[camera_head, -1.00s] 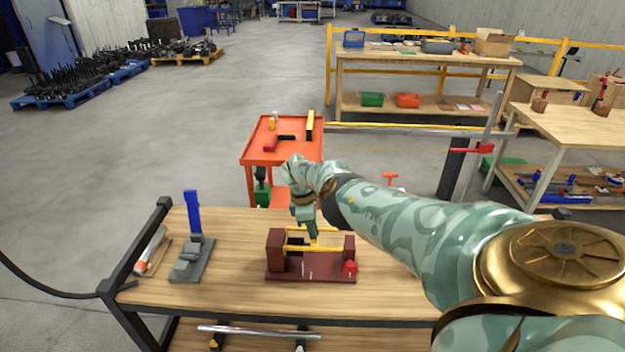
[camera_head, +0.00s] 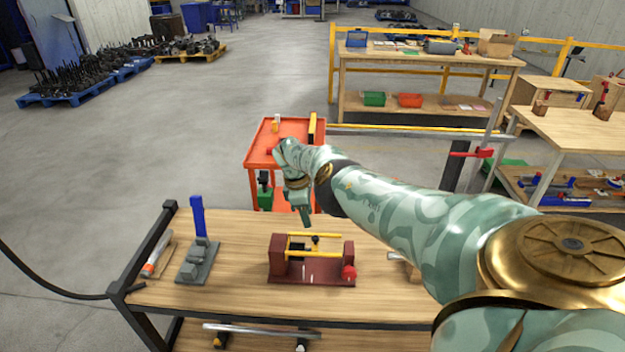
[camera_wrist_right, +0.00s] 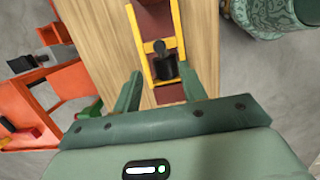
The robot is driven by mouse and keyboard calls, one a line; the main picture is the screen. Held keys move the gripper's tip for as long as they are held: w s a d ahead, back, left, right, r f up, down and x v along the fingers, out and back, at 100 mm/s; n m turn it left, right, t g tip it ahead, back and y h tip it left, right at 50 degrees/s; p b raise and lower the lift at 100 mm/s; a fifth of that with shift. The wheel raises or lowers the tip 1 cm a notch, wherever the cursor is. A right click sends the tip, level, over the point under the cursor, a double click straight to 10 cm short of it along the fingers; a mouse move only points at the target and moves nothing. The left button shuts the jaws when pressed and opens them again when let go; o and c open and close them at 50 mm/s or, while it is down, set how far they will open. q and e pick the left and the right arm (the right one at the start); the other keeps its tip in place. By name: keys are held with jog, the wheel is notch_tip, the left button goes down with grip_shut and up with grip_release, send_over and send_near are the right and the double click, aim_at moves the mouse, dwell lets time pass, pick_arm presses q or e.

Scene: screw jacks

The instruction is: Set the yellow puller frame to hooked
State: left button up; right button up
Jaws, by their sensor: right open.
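The yellow puller frame (camera_head: 327,236) has two long parallel bars and lies across a dark red fixture (camera_head: 312,279) on the wooden bench. Its bars run between the fixture's two end blocks. A black knob shows between the bars. In the right wrist view the frame (camera_wrist_right: 139,40) has a crosspiece, with a black cylinder (camera_wrist_right: 167,67) between the bars. Whether its end is hooked I cannot tell. My right gripper (camera_head: 306,218) is open and empty, above and behind the frame, apart from it. Its fingers (camera_wrist_right: 161,78) show in the wrist view. My left gripper is out of view.
A red knob (camera_head: 349,272) is at the fixture's right end. A grey device with a blue lever (camera_head: 198,217) stands to the left, near a tube (camera_head: 155,255). An orange cart (camera_head: 258,151) stands behind the bench. Bare bench top lies around the fixture.

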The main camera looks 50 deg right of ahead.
notch_tip(320, 180, up, 8)
jog(key=w+a+p, duration=0.1)
jog(key=p, duration=0.2)
jog(key=shift+f, duration=0.2)
